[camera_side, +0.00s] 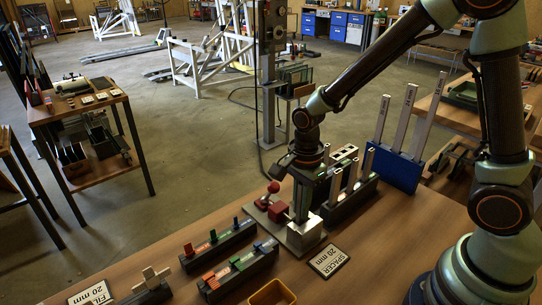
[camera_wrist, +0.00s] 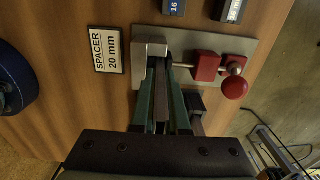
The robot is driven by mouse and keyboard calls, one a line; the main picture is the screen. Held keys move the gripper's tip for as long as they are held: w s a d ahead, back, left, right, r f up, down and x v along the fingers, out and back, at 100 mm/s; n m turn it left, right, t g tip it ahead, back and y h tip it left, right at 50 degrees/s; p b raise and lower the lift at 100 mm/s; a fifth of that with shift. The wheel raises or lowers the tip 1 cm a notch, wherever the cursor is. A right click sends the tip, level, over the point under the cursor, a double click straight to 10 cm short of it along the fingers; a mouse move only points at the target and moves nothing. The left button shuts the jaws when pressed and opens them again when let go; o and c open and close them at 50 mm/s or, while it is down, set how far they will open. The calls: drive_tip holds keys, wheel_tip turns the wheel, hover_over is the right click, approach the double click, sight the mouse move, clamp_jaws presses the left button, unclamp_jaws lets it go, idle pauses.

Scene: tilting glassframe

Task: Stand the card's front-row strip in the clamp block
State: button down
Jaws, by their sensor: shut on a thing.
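My gripper (camera_wrist: 165,88) is shut on a grey metal strip (camera_wrist: 163,105), which runs between its two green-edged fingers. In the side view my gripper (camera_side: 304,190) points down over the clamp block (camera_side: 309,236), with the strip upright at the block. The clamp has a pale metal jaw (camera_wrist: 151,48), a red block (camera_wrist: 207,66) with a thin rod, and a red knob (camera_wrist: 235,88). The strip's end is beside the pale jaw; whether it touches the base is hidden. The card (camera_wrist: 107,50) reads "SPACER 20 mm" and lies on the table beside the clamp.
A dark rack (camera_side: 350,204) with several upright strips stands just behind the clamp. A blue stand (camera_side: 394,167) with tall strips is further back right. Dark holders (camera_side: 238,272) with coloured pieces and a yellow tray (camera_side: 272,293) are at the front. Another card (camera_side: 92,294) lies front left.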

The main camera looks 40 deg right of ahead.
drive_tip(key=shift+f, duration=0.2)
drive_tip(key=c, duration=0.8)
unclamp_jaws()
drive_tip(key=shift+c, duration=0.2)
wheel_tip(320, 180, up, 12)
drive_tip(key=shift+r, duration=0.1)
drive_tip(key=s+d+r+n+t, duration=0.5)
drive_tip(key=s+d+r+n, duration=0.1)
drive_tip(key=n, duration=1.2)
drive_tip(key=shift+t, duration=0.3)
